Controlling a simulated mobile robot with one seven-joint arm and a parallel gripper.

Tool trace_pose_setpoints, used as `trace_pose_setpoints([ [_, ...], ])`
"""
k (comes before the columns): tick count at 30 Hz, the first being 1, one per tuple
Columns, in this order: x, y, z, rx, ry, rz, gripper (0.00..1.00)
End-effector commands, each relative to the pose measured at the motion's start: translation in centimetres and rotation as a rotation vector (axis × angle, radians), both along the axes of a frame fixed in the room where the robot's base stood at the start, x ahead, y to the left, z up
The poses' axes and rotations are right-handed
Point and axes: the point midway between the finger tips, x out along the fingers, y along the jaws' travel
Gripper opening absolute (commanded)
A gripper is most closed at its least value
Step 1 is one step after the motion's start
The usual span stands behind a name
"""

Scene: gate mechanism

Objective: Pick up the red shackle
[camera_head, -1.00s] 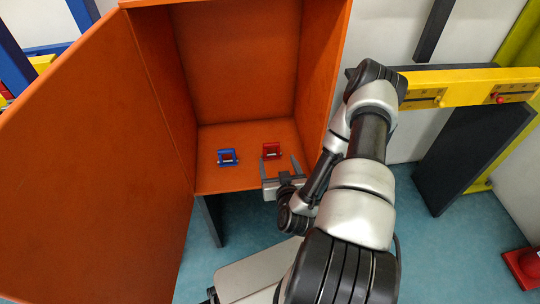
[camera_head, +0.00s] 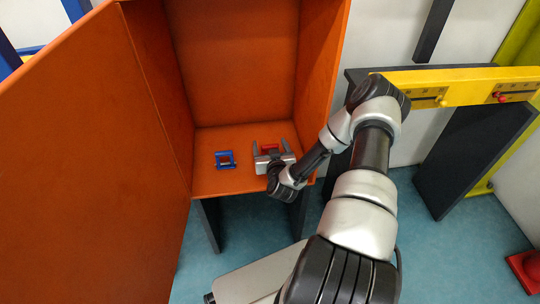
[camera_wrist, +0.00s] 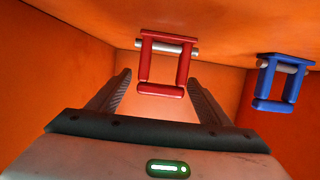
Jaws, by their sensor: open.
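The red shackle (camera_head: 270,146) stands on the floor of the open orange cabinet. In the wrist view the red shackle (camera_wrist: 160,89) shows as a red frame with a grey pin across it. My gripper (camera_head: 269,148) is open, with one finger on each side of the red shackle. In the wrist view my gripper (camera_wrist: 158,78) shows gaps between both fingers and the shackle, and nothing is held. The gripper body hides the shackle's lower part in the head view.
A blue shackle (camera_head: 225,160) stands beside the red one, to its left in the head view, and also shows in the wrist view (camera_wrist: 262,104). The orange cabinet (camera_head: 235,60) has side walls close around, and its door (camera_head: 90,160) stands open at left.

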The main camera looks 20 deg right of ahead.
Motion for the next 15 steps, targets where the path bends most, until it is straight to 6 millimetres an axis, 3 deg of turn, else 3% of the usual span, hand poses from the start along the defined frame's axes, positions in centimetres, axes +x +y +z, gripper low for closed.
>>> trace_pose_setpoints([
  [6,2.4,-0.6,-1.0,0.001,-0.001,0.0,0.72],
  [14,2.6,-0.6,-0.9,0.0,0.0,0.0,0.72],
  [15,2.6,-0.6,-0.9,0.0,0.0,0.0,0.65],
])
